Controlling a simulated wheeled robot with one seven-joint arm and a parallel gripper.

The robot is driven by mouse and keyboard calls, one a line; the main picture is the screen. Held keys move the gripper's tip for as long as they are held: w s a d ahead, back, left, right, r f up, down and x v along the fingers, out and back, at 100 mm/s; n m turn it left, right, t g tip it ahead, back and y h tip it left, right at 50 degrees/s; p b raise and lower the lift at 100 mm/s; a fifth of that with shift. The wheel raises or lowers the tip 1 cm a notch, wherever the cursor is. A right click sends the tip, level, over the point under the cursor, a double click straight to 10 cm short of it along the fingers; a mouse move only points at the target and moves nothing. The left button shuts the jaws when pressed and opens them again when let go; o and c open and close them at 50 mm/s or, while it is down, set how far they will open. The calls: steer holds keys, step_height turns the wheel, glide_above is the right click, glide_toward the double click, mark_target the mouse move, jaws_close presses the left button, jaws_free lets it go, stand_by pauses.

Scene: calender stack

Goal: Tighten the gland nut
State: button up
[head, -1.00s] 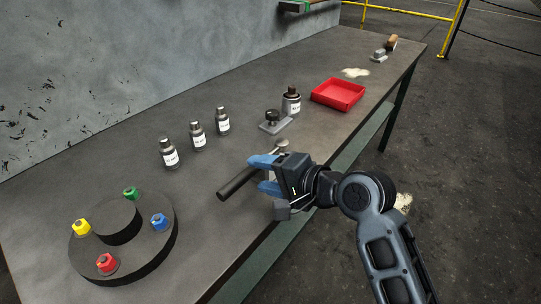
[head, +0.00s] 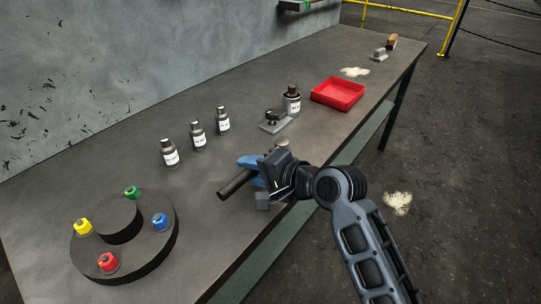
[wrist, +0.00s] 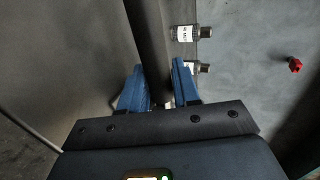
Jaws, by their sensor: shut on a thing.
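My gripper (head: 254,173) has blue fingers and is at the front edge of the bench. It is shut on a dark rod (head: 234,186), which sticks out to the left past the fingers. In the wrist view the rod (wrist: 150,35) runs up between the two blue fingers (wrist: 157,78). A pale round end piece (head: 282,144) shows just behind the gripper. A small grey block (head: 262,201) shows below the fingers. I cannot make out which part is the gland nut; my gripper hides the middle of the rod.
Several labelled bottles (head: 197,136) stand behind the rod. A plate with a dark knob (head: 271,119) and a red tray (head: 338,94) are farther right. A round dark stand (head: 125,245) with coloured pieces is front left.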

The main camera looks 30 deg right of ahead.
jaws_close()
steer(key=shift+r, duration=0.1)
steer(key=shift+r, duration=0.5)
steer(key=r, duration=0.1)
steer(key=d+r, duration=0.1)
steer(key=r, duration=0.1)
steer(key=shift+s+r, duration=0.15)
steer(key=shift+r, duration=0.1)
steer(key=s+d+r, duration=0.5)
steer(key=d+r, duration=0.1)
steer(key=d, duration=0.3)
steer(key=shift+d+r, duration=0.2)
steer(key=shift+o, duration=0.7)
jaws_free()
jaws_close()
